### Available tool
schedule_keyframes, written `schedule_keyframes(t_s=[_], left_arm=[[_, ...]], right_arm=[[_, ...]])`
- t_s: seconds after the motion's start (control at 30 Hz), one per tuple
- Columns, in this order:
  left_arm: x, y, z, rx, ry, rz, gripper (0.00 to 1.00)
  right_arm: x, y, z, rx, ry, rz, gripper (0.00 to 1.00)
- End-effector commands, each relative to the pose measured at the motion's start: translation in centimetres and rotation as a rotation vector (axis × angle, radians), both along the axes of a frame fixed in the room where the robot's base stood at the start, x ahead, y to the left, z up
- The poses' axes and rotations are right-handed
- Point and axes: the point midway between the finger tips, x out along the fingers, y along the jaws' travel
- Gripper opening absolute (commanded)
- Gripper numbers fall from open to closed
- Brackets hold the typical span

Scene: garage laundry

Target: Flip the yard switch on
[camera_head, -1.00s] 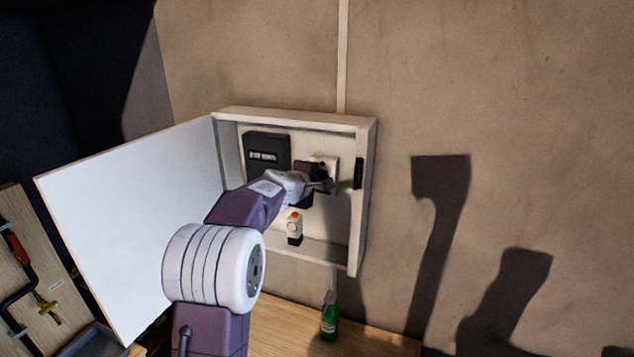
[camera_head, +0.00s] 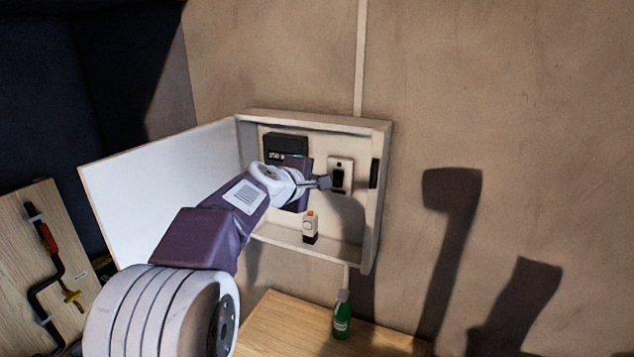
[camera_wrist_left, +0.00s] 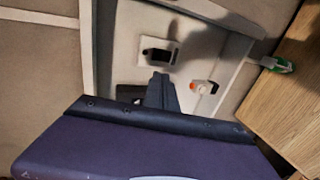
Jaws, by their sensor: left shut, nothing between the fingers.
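A pale switch plate (camera_head: 348,164) with a dark switch (camera_head: 338,179) is mounted on the back of the open wall box. No label is readable, and I cannot tell whether the switch is on or off. The switch also shows in the left wrist view (camera_wrist_left: 158,56). My left gripper (camera_head: 325,183) is shut and empty inside the box, just left of the switch. Whether its tip touches the switch I cannot tell. In the left wrist view its dark fingers (camera_wrist_left: 162,92) point up toward the plate. My right gripper is not in view.
The box's white door (camera_head: 150,195) stands open to the left. A dark meter (camera_head: 284,147) and a small white item with an orange top (camera_head: 310,226) are inside the box (camera_head: 382,200). A green bottle (camera_head: 342,322) stands on the wooden bench (camera_head: 285,325) below.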

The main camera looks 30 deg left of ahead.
Motion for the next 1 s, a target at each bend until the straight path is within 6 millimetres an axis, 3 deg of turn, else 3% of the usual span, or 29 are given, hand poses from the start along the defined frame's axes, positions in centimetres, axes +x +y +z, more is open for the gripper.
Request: schedule_keyframes(t_s=[0.07,0.23,0.57,0.73,1.0], left_arm=[[0.0,0.0,0.0,0.000,0.001,0.000,0.00],[-0.2,-0.2,-0.7,-0.005,0.038,-0.001,0.00],[0.0,-0.2,-1.5,-0.003,0.042,-0.001,0.00],[2.2,-0.1,-2.5,-0.005,0.044,-0.001,0.00],[7.6,0.2,-4.7,-0.004,0.044,-0.001,0.00]], right_arm=[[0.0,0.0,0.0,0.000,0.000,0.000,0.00],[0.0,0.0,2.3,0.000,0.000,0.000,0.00],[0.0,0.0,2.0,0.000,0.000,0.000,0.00],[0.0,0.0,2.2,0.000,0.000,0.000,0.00],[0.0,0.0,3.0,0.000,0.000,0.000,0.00]])
